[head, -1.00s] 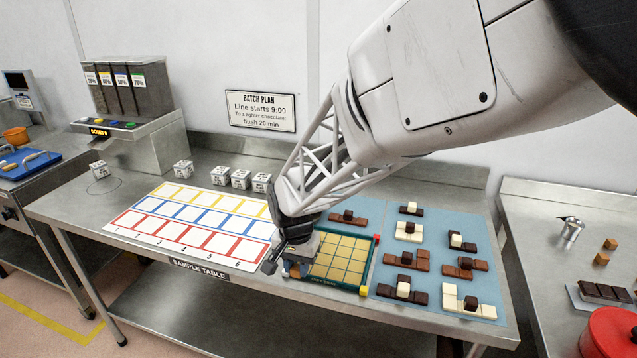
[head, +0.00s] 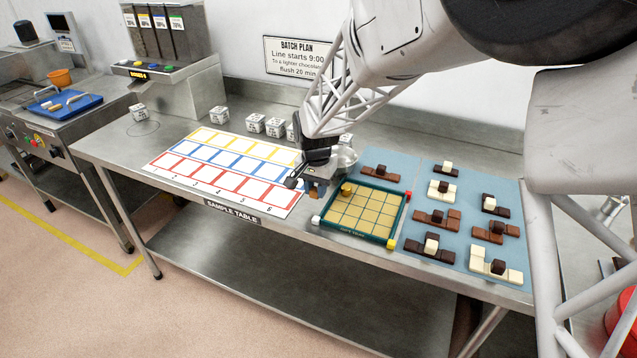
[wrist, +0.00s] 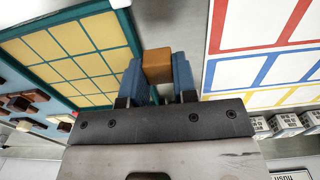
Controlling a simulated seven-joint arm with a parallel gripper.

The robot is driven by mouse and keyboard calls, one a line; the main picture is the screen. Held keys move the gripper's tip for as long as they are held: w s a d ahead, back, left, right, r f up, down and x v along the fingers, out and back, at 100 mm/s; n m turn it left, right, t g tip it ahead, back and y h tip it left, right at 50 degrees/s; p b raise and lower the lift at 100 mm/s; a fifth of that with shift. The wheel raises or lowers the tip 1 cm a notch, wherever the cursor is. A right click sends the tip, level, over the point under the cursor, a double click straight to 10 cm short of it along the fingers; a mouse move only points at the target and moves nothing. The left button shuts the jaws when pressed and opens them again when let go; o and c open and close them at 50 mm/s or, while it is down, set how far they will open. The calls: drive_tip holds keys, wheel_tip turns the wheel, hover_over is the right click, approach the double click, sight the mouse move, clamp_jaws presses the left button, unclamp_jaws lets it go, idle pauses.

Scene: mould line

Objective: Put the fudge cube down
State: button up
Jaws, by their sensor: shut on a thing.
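My gripper (head: 314,188) is over the sample table (head: 180,132), in the gap between the printed card and the green-framed tray (head: 372,237). In the wrist view its blue fingers are shut on the fudge cube (wrist: 157,65), a plain caramel-brown block. The cube is over a bare steel strip, with the tray (wrist: 92,12) to the left and the card (wrist: 262,52) to the right. I cannot tell whether the cube touches the table. In the head view the cube is small and mostly hidden by my gripper.
The tray has a tan grid, coloured corner blocks and a golden-brown piece (head: 347,188) near its back left. A blue mat (head: 465,210) with several chocolate pieces lies to the right. White labelled cubes (head: 256,123) stand behind the card. The card's squares look empty.

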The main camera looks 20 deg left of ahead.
sight(312, 189)
drive_tip(key=shift+w+a+f, duration=0.1)
drive_tip(key=shift+w+a, duration=0.65)
drive_tip(key=shift+w, duration=0.2)
drive_tip(key=shift+w+a+f, duration=0.1)
drive_tip(key=shift+w+a, duration=0.65)
drive_tip(key=shift+w, duration=0.15)
drive_tip(key=shift+f, duration=1.75)
drive_tip(key=shift+f, duration=0.1)
drive_tip(key=o, duration=0.9)
drive_tip(key=shift+a, duration=0.1)
drive_tip(key=shift+r, duration=6.1)
